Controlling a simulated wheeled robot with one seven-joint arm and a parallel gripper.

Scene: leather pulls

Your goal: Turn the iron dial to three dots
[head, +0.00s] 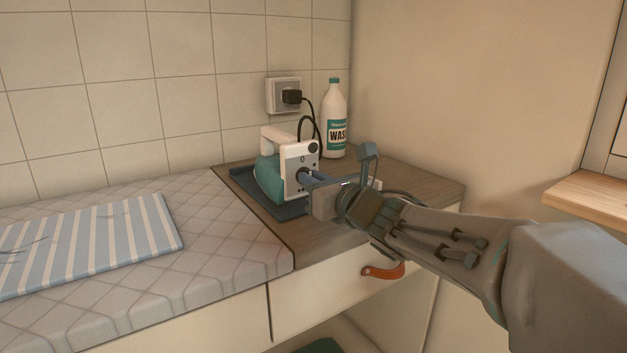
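The iron (270,176) is teal with a white handle and stands on a dark mat at the back of the wooden counter. Its pale end panel (301,160) faces right and has a small dark mark above and a dark round spot in its upper corner. The iron dial appears low on this panel, mostly hidden behind my fingers. My gripper (309,178) reaches in from the right with its fingertips at the panel, at or very near the dial. Whether the fingers are closed on the dial is too small to tell. The dial's setting and dots cannot be read.
A white bottle with a teal label (335,125) stands behind the iron. A black plug sits in the wall socket (284,96), its cord hanging behind the iron. A padded board (225,236) with striped cloth (100,243) lies left. A leather-pull drawer (335,295) is below.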

